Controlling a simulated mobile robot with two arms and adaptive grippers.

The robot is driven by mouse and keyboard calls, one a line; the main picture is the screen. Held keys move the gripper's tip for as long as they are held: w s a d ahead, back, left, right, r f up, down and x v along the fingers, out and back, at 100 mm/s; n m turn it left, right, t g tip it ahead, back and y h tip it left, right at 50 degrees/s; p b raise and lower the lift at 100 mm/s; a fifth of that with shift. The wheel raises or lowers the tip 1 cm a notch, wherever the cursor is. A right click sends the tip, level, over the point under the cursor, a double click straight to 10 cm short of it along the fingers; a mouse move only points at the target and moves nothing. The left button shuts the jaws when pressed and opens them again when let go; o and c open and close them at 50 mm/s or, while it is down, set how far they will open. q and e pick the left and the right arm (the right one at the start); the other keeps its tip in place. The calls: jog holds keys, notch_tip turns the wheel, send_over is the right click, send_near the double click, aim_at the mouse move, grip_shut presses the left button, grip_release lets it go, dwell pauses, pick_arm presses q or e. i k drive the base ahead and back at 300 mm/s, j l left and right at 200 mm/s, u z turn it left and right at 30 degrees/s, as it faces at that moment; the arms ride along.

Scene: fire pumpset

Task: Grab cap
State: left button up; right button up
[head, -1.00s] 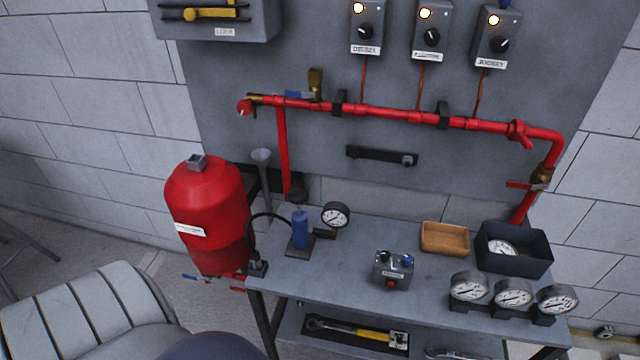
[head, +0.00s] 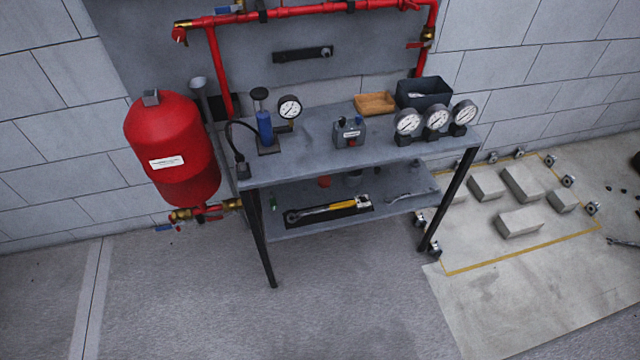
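No part is clearly marked as the cap. A grey block-shaped cap-like fitting (head: 151,97) sits on top of the red tank (head: 170,135). A small red round piece (head: 323,181) lies on the lower shelf of the grey bench (head: 285,178), and it is too small to identify surely. Neither my left nor my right gripper is in the head view.
The bench top holds a blue hand pump (head: 265,128), a grey switch box (head: 349,132), gauges (head: 436,118), a wooden tray (head: 374,103) and a dark bin (head: 424,94). A torque wrench (head: 330,209) lies below. Floor (head: 340,300) in front is clear.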

aim_at(324, 181)
jog(key=i+u, duration=0.25)
jog(key=i, duration=0.25)
jog(key=i+l+u, duration=0.1)
jog(key=i+u, duration=0.2)
jog(key=i, duration=0.2)
